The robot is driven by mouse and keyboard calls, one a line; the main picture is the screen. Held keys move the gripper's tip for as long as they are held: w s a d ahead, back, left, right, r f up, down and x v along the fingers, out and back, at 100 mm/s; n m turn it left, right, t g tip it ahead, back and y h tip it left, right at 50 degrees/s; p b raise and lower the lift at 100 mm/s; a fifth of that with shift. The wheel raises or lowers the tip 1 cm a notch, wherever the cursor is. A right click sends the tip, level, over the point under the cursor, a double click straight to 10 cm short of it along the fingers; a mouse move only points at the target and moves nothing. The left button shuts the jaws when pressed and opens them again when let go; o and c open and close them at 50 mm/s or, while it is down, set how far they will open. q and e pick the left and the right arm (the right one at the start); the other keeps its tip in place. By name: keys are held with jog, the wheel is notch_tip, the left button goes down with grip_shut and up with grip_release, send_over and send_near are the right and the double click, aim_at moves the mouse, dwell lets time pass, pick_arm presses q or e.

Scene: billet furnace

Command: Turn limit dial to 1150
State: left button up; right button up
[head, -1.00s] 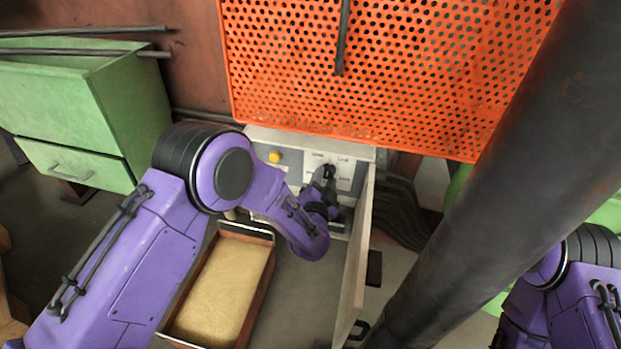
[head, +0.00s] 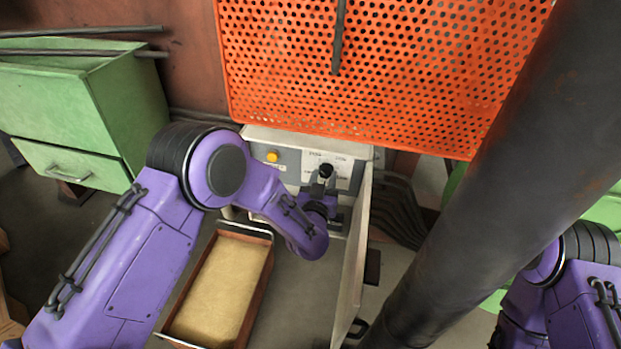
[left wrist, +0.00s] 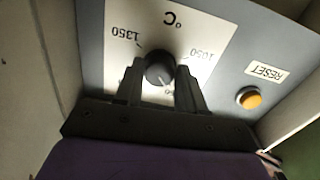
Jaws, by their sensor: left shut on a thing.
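The limit dial (left wrist: 160,68) is a dark round knob on a pale panel marked °C. The panel shows upside down in the left wrist view, with 1350 left of the knob and 1050 right of it. Another number below the knob is partly hidden. A pale pointer line shows on the knob's lower part; I cannot read its exact setting. My left gripper (left wrist: 159,75) is shut on the dial, one finger on each side. In the head view, the dial (head: 325,170) shows just beyond my left gripper (head: 321,184). My right gripper is out of view.
A yellow RESET button (head: 272,156) sits beside the dial panel. An open door (head: 354,265) stands right of the panel. A tray with a tan surface (head: 222,290) lies below. An orange perforated guard (head: 380,70) hangs above.

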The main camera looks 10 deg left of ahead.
pick_arm(q)
jog(key=shift+w+a+r+n, duration=0.1)
jog(key=shift+w+r+n, duration=0.1)
jog(key=shift+r+n, duration=0.35)
jog(key=shift+f, duration=0.1)
jog(key=o, duration=1.1)
jog(key=shift+s, duration=0.15)
jog(key=shift+c, duration=0.2)
jog(key=shift+f, duration=0.1)
jog(key=shift+s, duration=0.2)
jog(key=s, duration=1)
jog(key=shift+s+d+r, duration=0.25)
jog(key=shift+s, duration=0.15)
